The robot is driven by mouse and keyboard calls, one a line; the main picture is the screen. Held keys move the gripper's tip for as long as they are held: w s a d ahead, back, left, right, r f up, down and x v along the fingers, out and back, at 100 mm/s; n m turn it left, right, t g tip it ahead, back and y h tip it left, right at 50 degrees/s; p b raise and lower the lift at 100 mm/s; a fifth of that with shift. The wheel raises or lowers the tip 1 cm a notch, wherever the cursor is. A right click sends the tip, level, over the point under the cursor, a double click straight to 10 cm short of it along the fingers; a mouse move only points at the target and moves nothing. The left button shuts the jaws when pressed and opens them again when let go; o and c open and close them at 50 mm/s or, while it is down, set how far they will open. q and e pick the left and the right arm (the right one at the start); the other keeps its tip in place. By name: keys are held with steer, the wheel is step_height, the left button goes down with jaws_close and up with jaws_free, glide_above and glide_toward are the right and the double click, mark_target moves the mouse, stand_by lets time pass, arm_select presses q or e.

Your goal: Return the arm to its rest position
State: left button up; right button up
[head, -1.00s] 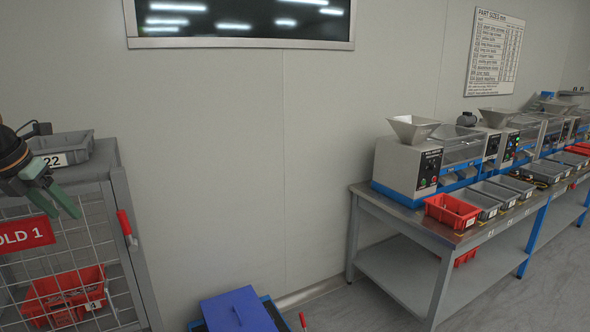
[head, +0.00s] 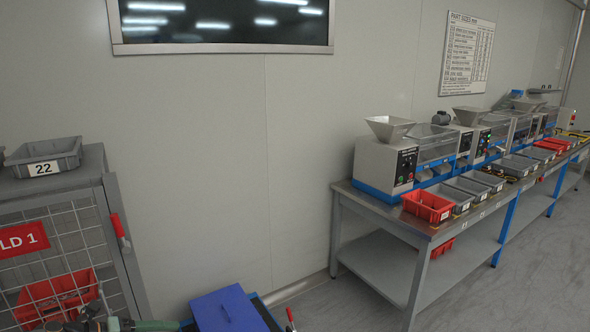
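My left gripper (head: 145,325) shows only as a sliver at the bottom edge of the head view, in front of the foot of the mesh cage (head: 85,235). Some green and dark parts of it are visible, and the rest is cut off by the frame. I cannot tell whether its fingers are open or shut. No object is seen in it. My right gripper is not in view.
A grey bin marked 22 (head: 45,160) sits on the cage top. A red bin (head: 52,300) is inside the cage. A blue lidded box (head: 232,310) stands right of the cage. A workbench (head: 385,270) with machines and bins runs along the right.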

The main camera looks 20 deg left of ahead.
arm_select(q)
steer(key=s+d+f+n+y+p, duration=0.1)
steer(key=s+d+f+n, duration=0.3)
steer(key=d+n, duration=0.4)
steer(key=s+d+f+n+y+p, duration=0.1)
steer(key=s+d+f+n+y, duration=0.1)
steer(key=s+d+f+n, duration=0.3)
steer(key=s+d+f+n+y+p, duration=0.1)
steer(key=s+d+f+n, duration=0.4)
steer(key=d, duration=0.8)
steer(key=s+n, duration=0.3)
steer(key=n, duration=0.2)
steer(key=shift+n+g+y, duration=0.3)
steer(key=shift+n, duration=0.1)
steer(key=shift+d+f, duration=0.1)
steer(key=shift+c, duration=0.6)
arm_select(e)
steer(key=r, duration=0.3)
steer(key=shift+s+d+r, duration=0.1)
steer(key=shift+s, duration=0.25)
